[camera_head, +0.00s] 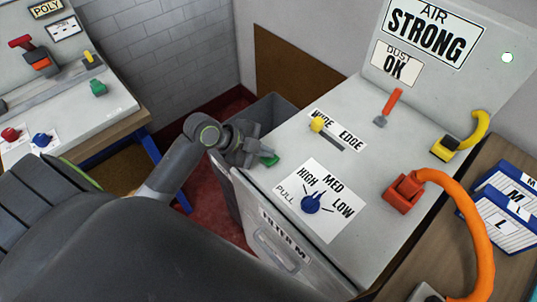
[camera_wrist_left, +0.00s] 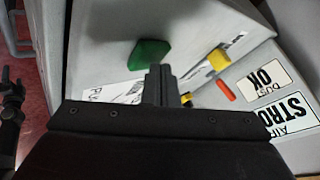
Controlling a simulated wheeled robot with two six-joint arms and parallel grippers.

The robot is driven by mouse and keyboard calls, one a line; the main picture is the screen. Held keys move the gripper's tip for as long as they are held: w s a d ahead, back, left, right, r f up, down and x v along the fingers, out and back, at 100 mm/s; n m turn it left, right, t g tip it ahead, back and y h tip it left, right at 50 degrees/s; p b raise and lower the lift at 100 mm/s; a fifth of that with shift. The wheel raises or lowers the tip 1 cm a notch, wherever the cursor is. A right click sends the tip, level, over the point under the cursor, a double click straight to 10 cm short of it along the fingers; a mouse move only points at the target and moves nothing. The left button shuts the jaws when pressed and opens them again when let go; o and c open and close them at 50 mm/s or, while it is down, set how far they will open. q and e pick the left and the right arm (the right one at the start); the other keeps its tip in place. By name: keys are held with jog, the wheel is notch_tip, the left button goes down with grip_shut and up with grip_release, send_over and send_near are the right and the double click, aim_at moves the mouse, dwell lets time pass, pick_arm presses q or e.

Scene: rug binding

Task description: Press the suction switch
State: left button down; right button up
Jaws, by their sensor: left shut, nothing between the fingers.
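A green switch (camera_head: 270,160) sits at the near-left edge of the grey machine top, and no label reading suction is legible. It also shows in the left wrist view (camera_wrist_left: 148,53), just past my fingertips. My left gripper (camera_head: 262,152) is shut and empty, right beside the green switch and partly covering it in the head view. The closed fingers (camera_wrist_left: 160,80) show beside the switch in the wrist view; I cannot tell whether they touch it. My right gripper is not in view.
A blue knob (camera_head: 311,204) on a HIGH/MED/LOW card, a yellow slider (camera_head: 318,124), a red lever (camera_head: 394,100) and an orange hose (camera_head: 470,215) are on the machine. A second panel with another green button (camera_head: 98,88) stands at left. A dark bin (camera_head: 270,112) is behind.

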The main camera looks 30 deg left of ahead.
pick_arm(q)
jog(key=shift+r+p, duration=0.8)
jog(key=shift+r, duration=0.15)
notch_tip(320, 180, up, 6)
jog(key=p, duration=0.5)
dwell(0.4)
